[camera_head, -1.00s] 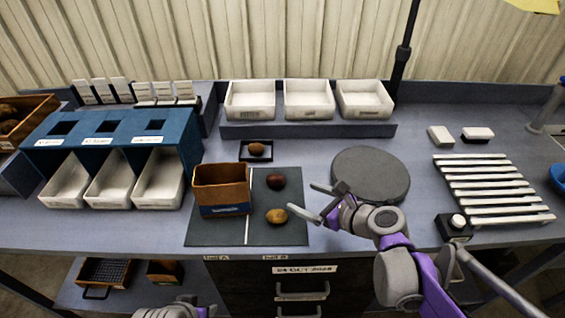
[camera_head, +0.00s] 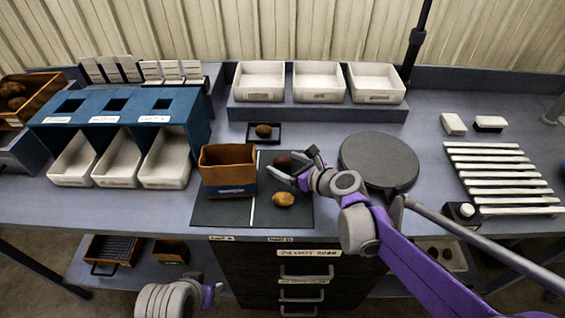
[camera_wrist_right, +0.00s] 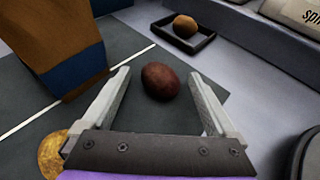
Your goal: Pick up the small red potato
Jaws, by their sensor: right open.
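The small red potato (camera_head: 283,162) lies on the dark mat (camera_head: 225,212), partly hidden by my right gripper in the head view. In the right wrist view the dark red potato (camera_wrist_right: 160,81) shows between and just beyond the fingertips. My right gripper (camera_wrist_right: 163,85) is open, with one finger on each side of the potato's near end; I cannot tell if they touch it. It also shows in the head view (camera_head: 293,166). My left gripper (camera_head: 214,294) is low at the bottom edge, in front of the bench, and its jaws are unclear.
A yellow potato (camera_head: 284,199) lies nearer on the mat. A brown and blue box (camera_head: 229,188) stands left of the red potato. A brown potato (camera_head: 263,130) sits in a small black tray (camera_head: 250,138) behind. A round grey plate (camera_head: 385,160) is at the right.

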